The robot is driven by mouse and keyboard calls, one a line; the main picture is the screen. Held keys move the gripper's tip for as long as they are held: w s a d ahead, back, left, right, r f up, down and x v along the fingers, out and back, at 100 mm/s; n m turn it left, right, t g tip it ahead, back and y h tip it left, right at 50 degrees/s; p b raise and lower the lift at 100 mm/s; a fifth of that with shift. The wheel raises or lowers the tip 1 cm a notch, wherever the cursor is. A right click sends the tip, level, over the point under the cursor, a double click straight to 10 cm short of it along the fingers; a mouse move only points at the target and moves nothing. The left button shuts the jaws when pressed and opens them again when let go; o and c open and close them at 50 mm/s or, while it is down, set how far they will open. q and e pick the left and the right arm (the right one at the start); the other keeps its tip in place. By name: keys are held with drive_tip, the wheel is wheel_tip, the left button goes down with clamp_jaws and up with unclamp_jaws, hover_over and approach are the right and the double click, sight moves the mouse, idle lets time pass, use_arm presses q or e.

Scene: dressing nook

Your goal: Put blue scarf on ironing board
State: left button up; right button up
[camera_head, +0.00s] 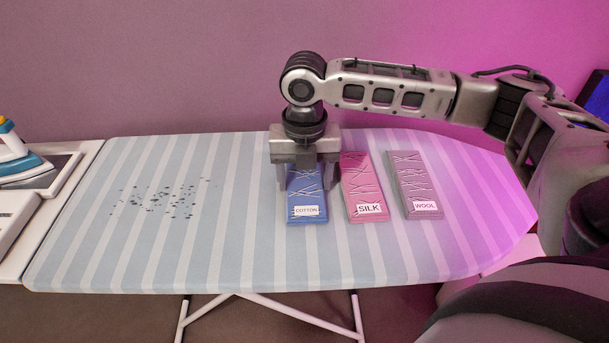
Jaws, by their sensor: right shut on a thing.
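The blue scarf (307,212) is a flat folded bundle with white cord lacing and a tag reading COTTON. It is at the middle of the striped ironing board (240,250), at the left end of a row of three bundles. My right gripper (306,180) points down over its far end and is shut on it; the fingers and palm hide that end. Whether the scarf rests on the board or is slightly above it I cannot tell. My left gripper is not in view.
A pink bundle tagged SILK (363,185) lies close to the right, then a grey one tagged WOOL (414,183). Dark specks (165,200) mark the left of the board. An iron (20,165) stands at the far left. The board's front strip is clear.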

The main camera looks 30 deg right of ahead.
sight(304, 183)
drive_tip(key=o, duration=1)
drive_tip(key=shift+f, duration=0.15)
wheel_tip(304, 183, up, 12)
drive_tip(key=p, duration=0.1)
drive_tip(key=shift+r, duration=0.2)
